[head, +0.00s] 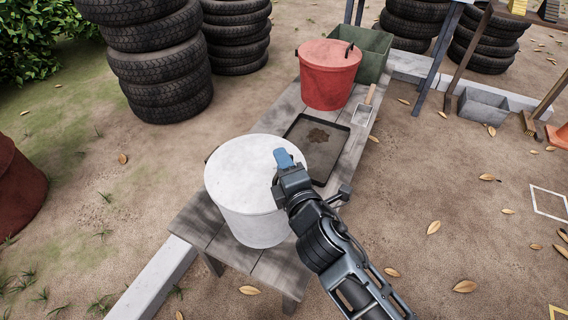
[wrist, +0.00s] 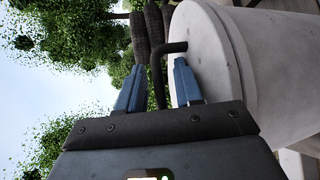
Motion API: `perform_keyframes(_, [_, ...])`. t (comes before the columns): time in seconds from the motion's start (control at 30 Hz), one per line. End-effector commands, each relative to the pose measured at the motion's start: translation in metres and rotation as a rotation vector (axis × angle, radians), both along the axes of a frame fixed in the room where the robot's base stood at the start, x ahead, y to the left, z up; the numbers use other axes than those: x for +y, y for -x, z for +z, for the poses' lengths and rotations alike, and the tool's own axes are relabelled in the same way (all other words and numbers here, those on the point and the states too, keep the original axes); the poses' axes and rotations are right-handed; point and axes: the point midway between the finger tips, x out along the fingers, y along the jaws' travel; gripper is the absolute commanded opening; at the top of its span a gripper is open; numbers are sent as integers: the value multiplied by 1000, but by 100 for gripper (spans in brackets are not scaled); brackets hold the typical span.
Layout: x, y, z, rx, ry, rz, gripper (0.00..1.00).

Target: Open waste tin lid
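A pale grey-white tin (head: 250,215) with its flat lid (head: 243,165) down stands on the near end of a wooden bench. My gripper (head: 290,160) is at the right side of its lid. In the wrist view my gripper (wrist: 158,80) has two blue fingers spread apart, and a dark bent handle (wrist: 158,72) lies between them, apparently without being clamped. The pale tin (wrist: 270,60) fills the right of that view. A red tin (head: 328,82) with a closed lid and a dark handle stands farther along the bench. No label shows which tin is for waste.
On the wooden bench (head: 195,222) lie a dark stained tray (head: 318,160) and a small scoop (head: 363,112). A green bin (head: 373,55) stands behind the red tin. Stacked tyres (head: 160,70) are at the back left. The ground right of the bench is mostly clear.

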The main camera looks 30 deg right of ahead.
Motion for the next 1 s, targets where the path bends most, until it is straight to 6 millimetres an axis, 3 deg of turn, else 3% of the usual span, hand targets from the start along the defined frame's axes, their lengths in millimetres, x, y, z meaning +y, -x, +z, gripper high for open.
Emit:
perform_keyframes(0.1, [0, 0, 0, 0, 0, 0, 33])
perform_keyframes(0.47, [0, 0, 0, 0, 0, 0, 0])
perform_keyframes(1.0, [0, 0, 1, 3, 0, 0, 0])
